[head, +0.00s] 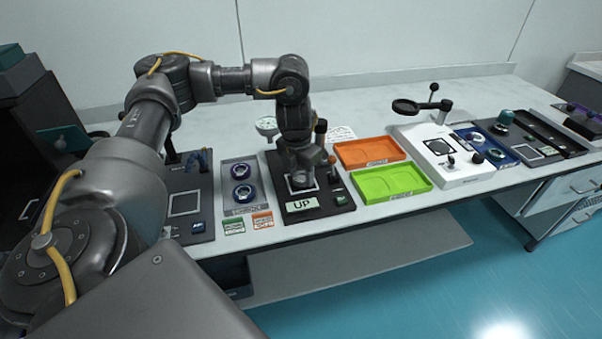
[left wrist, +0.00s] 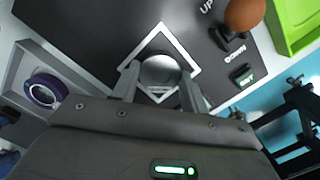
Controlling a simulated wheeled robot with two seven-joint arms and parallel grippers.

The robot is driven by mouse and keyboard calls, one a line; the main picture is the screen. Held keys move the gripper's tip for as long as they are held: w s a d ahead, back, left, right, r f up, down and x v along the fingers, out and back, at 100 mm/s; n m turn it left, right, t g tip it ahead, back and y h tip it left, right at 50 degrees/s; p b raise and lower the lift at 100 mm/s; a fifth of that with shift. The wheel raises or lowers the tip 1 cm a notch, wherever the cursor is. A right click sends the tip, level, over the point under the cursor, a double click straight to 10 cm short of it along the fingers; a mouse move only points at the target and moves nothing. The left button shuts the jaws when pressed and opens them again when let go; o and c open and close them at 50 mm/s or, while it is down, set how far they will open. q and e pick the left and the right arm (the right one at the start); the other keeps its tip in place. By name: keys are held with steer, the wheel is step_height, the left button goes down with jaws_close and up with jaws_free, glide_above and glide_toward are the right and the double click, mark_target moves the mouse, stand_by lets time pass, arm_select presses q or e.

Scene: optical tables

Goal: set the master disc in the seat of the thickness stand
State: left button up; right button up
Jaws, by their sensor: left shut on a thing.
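The thickness stand (head: 322,207) is a black base with an "UP" label, a white square outline and a lever with an orange-brown knob; its base also shows in the left wrist view (left wrist: 85,45). My left gripper (head: 301,181) points down over the white square. In the left wrist view its two fingers (left wrist: 160,85) are shut on a round grey metal disc (left wrist: 160,70), the master disc by its look. The disc appears inside the white square outline. I cannot tell whether it touches the seat or hangs just above it. My right gripper is not in view.
A grey tray (head: 226,185) with two dark ring-shaped pieces stands left of the stand; one ring (left wrist: 45,91) shows in the left wrist view. Orange (head: 370,152) and green (head: 392,182) trays lie to the right. A white magnifier station (head: 470,176) stands farther right.

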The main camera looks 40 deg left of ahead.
mark_target(298, 179)
arm_select(q)
steer(key=shift+f, duration=0.25)
steer(key=o, duration=0.9)
steer(key=shift+o, duration=1.2)
steer(key=shift+r, duration=0.15)
steer(key=shift+w+r, duration=0.1)
steer(key=shift+r, duration=0.25)
step_height(298, 179, up, 11)
steer(key=s+p, duration=0.1)
steer(key=p, duration=0.2)
steer(key=shift+s+r, duration=0.2)
steer(key=shift+s, duration=0.1)
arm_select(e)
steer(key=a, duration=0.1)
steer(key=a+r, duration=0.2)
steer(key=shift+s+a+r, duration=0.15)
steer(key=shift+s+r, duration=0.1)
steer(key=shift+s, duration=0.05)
